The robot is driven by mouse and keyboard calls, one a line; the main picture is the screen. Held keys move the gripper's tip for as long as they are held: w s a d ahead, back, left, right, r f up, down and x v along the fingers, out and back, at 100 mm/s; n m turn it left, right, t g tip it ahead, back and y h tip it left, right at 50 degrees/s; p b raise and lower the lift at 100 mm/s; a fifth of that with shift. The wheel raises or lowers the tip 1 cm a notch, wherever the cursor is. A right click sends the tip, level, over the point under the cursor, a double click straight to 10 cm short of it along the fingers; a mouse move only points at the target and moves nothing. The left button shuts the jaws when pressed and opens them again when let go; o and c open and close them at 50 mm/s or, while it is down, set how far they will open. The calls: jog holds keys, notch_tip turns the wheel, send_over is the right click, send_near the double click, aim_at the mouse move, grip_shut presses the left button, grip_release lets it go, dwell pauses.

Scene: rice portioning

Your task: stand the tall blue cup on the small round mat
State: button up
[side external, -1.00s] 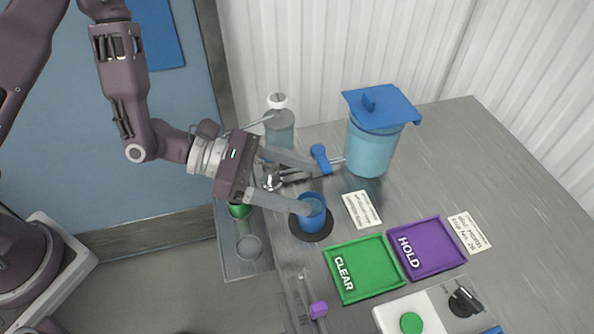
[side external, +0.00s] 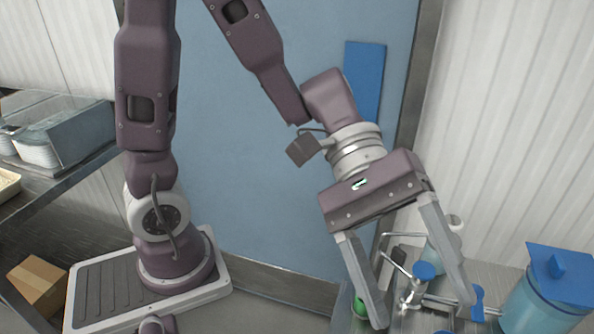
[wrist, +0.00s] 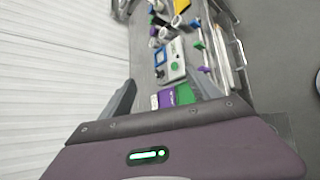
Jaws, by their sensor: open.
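My gripper (side external: 424,312) is open in the side external view, with its two fingers spread wide and pointing down. Nothing is held between them. In the wrist view my gripper (wrist: 165,88) also shows a finger on each side. I cannot make out the tall blue cup or the small round mat in either current view. A sliver of blue at the bottom edge of the side external view, between the fingers, is too small to identify.
A blue-lidded container (side external: 545,295) stands right of my gripper. Blue-and-metal fittings (side external: 424,271) show between the fingers, with a pump bottle (side external: 443,250) behind. The wrist view shows a purple tray (wrist: 167,98), a green tray (wrist: 186,95) and several items farther along the bench.

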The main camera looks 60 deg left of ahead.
jog(key=s+a+m+t+y, duration=0.2)
jog(key=a+y, duration=0.2)
jog(key=a, duration=0.3)
jog(key=s+a+m+t+y, duration=0.2)
jog(key=a+y, duration=0.2)
jog(key=a, duration=0.4)
jog(key=s+a+r+m+t+y, duration=0.1)
jog(key=s+a+m+t+y, duration=0.1)
jog(key=a, duration=0.6)
jog(key=shift+s+a+m+t+y, duration=0.15)
jog(key=shift+s+m+t+y, duration=0.2)
jog(key=shift+y, duration=0.55)
jog(key=shift+r, duration=0.1)
